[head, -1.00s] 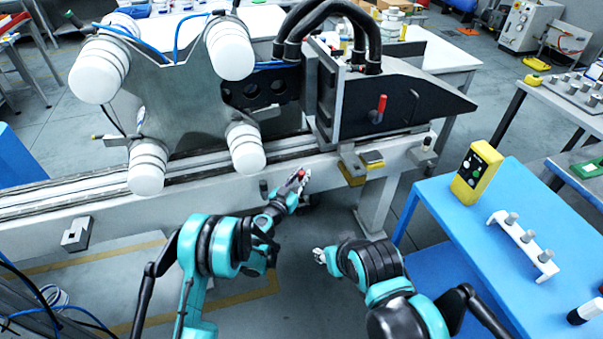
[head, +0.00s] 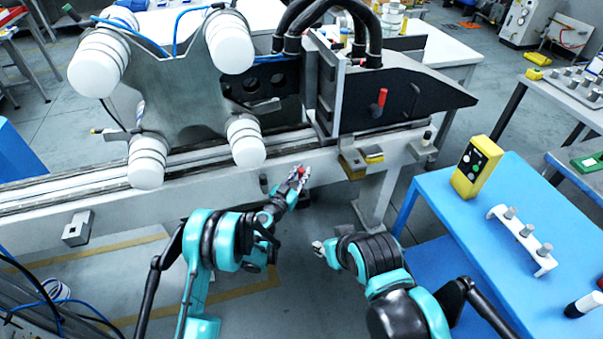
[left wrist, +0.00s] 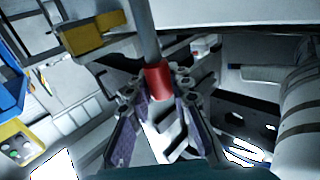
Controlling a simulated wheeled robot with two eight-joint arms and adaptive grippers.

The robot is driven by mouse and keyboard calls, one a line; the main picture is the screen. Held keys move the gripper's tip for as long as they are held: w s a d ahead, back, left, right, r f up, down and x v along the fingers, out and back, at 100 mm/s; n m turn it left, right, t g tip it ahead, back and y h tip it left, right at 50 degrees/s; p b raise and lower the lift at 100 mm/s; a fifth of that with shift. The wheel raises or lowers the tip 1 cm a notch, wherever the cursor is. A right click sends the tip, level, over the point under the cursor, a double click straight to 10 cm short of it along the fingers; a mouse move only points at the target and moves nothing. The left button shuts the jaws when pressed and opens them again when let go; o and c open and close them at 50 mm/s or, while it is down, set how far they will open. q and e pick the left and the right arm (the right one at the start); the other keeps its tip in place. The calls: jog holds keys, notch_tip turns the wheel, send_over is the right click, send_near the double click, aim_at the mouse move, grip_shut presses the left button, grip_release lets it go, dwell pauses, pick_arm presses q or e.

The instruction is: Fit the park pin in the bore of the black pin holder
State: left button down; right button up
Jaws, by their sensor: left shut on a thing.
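My left gripper (head: 299,177) is in front of the machine's long grey rail. It is shut on a red piece (left wrist: 158,80), which I take to be the park pin's head. In the left wrist view a grey rod runs up from this red piece between the fingertips. A small dark cylinder (head: 264,184) sits on the rail's front face, left of the left gripper; I cannot tell whether it is the black pin holder, and no bore shows clearly. My right gripper (head: 318,248) is low, right of the left one, apart from the rail; its fingers are too small to read.
The rail (head: 215,192) crosses ahead, with a plate carrying white rollers (head: 146,162) at left. A yellow-and-grey bracket (head: 352,163) juts out right of my left gripper. A blue table (head: 460,215) with a yellow control box (head: 476,168) and white pin rack (head: 522,240) stands right.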

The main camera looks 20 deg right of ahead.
aim_at(301, 193)
pick_arm(q)
jog(key=shift+f, duration=2.75)
jog(key=c, duration=1.3)
grip_release()
notch_tip(301, 193, up, 10)
jog(key=shift+f, duration=0.1)
